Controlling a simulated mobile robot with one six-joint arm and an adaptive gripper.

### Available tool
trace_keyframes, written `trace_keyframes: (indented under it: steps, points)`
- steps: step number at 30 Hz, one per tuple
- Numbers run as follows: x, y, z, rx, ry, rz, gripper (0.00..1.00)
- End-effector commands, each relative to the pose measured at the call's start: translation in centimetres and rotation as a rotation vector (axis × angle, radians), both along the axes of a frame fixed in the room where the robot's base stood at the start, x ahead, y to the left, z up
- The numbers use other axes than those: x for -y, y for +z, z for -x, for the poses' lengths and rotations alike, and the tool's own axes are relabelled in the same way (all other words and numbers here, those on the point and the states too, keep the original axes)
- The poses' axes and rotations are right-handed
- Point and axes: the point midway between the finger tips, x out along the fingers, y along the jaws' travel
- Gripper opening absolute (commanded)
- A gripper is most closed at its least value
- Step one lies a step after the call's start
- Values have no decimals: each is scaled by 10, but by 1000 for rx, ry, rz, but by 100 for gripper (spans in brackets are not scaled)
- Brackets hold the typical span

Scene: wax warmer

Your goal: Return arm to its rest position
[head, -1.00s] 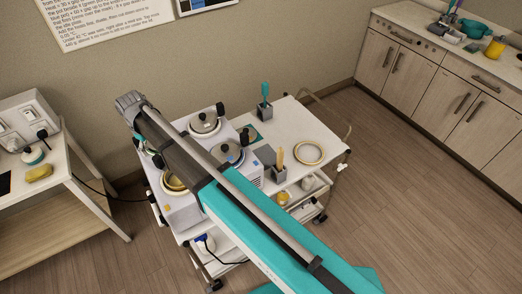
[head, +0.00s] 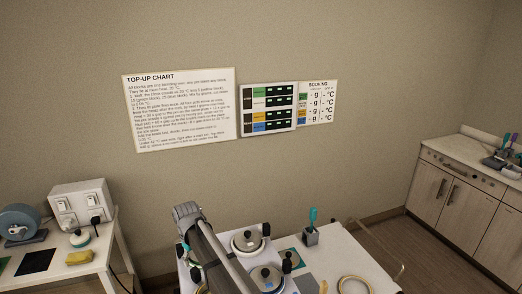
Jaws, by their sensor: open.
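My arm (head: 205,240) rises from the bottom edge of the head view and ends in a grey ribbed joint (head: 188,212) over the left part of the white trolley (head: 352,256). I cannot make out my gripper or its fingers here. On the trolley, a lidded pot (head: 247,240) stands right beside the arm, and another lidded pot (head: 265,278) stands nearer. The arm hides the trolley's left part.
A teal-handled tool stands in a grey holder (head: 311,237), with a cream ring (head: 355,286) nearer. A side table (head: 60,282) at left holds a switch box (head: 80,204) and a yellow sponge (head: 79,258). Wall charts (head: 178,108) hang behind. A counter (head: 465,158) stands at right.

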Motion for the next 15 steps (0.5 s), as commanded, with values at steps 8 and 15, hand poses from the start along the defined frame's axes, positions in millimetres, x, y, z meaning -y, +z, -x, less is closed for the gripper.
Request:
trace_keyframes:
  steps: [8,15]
  points:
    - [73,-19,9,1,-129,0,79]
    - [164,-40,28,4,-309,-2,79]
